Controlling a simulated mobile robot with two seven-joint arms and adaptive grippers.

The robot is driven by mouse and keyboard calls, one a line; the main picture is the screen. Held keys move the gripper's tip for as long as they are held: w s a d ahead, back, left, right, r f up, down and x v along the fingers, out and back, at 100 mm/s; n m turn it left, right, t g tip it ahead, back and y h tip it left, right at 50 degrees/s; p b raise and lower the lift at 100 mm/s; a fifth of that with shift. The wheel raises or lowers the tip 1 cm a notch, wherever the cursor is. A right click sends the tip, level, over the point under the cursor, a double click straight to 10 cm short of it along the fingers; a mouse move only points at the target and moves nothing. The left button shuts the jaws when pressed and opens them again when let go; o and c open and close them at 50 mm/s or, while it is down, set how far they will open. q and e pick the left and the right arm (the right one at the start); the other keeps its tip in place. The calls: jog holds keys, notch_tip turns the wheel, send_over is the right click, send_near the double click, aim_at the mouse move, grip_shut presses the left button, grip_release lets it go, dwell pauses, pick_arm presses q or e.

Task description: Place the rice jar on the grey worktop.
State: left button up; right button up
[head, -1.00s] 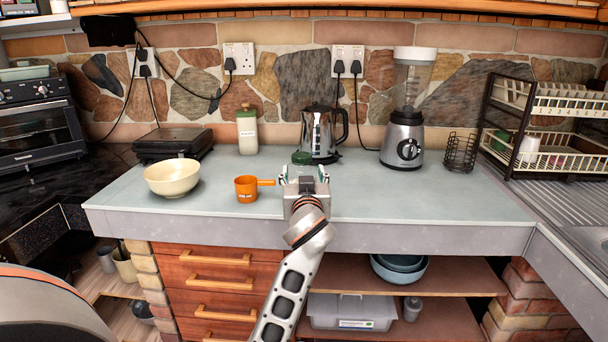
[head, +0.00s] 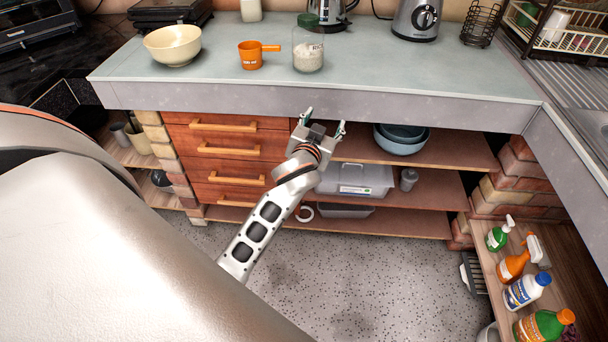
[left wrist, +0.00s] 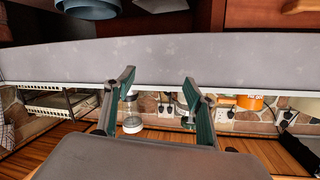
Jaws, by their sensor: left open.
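The rice jar (head: 308,58) is a clear glass jar with white rice and a green lid. It stands upright on the grey worktop (head: 400,75), to the right of the orange measuring cup, with nothing holding it. My left gripper (head: 325,121) is open and empty, in front of the worktop's front edge and apart from the jar. In the left wrist view the two fingers (left wrist: 160,82) are spread with nothing between them, facing the worktop's front face (left wrist: 160,58). My right gripper is not in view.
An orange measuring cup (head: 251,56) and a cream bowl (head: 173,45) stand left of the jar. A kettle (head: 336,18) and a blender (head: 417,20) stand behind. Shelves with blue bowls (head: 400,140) lie below the worktop edge.

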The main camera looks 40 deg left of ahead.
pick_arm(q)
jog(key=s+d+f+m+g+h, duration=0.1)
jog(key=s+d+f+m+h, duration=0.1)
jog(key=s+d+f, duration=0.4)
jog(key=s+d+f+m+g+h, duration=0.1)
jog(key=s+d+f+m+h, duration=0.15)
jog(key=s+f, duration=0.65)
jog(key=s+d+f+g+h, duration=0.1)
jog(key=s+d+f, duration=0.2)
jog(key=s+f, duration=0.2)
jog(key=s+d+f+m+g+h, duration=0.1)
jog(key=s+f, duration=0.4)
jog(key=s, duration=0.5)
jog(key=shift+d+f+h, duration=0.3)
jog(key=shift+d+h, duration=0.35)
jog(key=shift+d, duration=0.55)
jog(key=shift+w, duration=0.1)
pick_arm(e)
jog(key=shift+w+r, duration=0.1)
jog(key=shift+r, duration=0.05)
